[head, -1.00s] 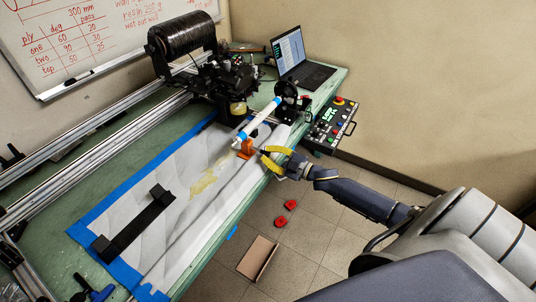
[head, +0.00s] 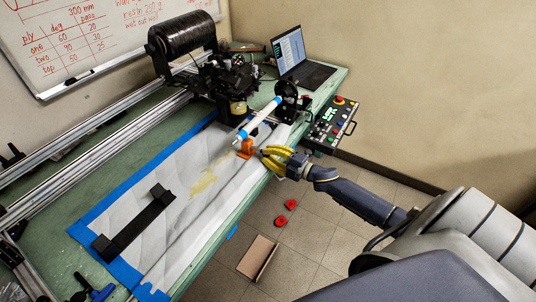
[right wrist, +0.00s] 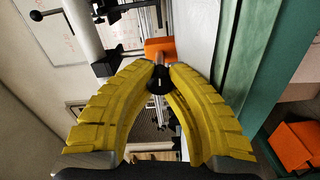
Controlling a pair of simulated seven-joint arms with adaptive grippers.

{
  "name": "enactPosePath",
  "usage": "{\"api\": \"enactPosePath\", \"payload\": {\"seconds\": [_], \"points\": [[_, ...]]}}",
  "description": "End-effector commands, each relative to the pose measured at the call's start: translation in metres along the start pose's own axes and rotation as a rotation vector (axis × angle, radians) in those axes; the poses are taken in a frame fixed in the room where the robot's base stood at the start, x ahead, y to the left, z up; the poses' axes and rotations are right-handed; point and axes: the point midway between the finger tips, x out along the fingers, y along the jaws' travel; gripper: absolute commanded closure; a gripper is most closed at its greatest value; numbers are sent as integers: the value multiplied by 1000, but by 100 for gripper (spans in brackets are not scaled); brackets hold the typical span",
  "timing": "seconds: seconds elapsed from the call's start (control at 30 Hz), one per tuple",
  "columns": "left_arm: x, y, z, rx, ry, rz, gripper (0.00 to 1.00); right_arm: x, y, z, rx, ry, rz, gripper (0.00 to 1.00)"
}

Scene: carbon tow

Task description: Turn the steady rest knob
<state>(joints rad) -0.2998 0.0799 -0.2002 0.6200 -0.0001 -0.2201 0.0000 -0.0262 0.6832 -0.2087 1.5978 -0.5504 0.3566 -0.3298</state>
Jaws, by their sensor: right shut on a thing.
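The orange steady rest (head: 246,149) stands on the sheeted bench near the end of a white tube with blue bands (head: 258,121). It also shows in the right wrist view (right wrist: 160,50). Its small black knob (right wrist: 158,84) sits on the side facing my right gripper (head: 264,154). The yellow fingers of my right gripper are shut on the knob in the right wrist view (right wrist: 160,74), one fingertip on each side. In the head view the knob is hidden by the fingers. My left gripper is not in view.
A control box with buttons (head: 331,125) hangs at the bench edge beyond my right gripper. A laptop (head: 305,70) and a winding carriage (head: 225,80) are at the back. Red pieces (head: 282,220) and a cardboard box (head: 258,257) lie on the floor.

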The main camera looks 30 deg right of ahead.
Motion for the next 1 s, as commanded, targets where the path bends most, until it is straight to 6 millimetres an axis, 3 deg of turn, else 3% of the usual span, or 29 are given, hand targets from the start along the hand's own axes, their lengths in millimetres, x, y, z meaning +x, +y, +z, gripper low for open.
{"api": "enactPosePath", "payload": {"seconds": [0.5, 0.53, 0.8, 1.0], "points": [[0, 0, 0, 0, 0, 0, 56, 0, 0, 0, -14, 0, 0, 100], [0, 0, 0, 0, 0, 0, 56, 0, 0, 0, -14, 0, 0, 86], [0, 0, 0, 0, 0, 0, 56, 0, 0, 0, -14, 0, 0, 54], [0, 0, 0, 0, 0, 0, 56, 0, 0, 0, -13, -1, -1, 52]]}}
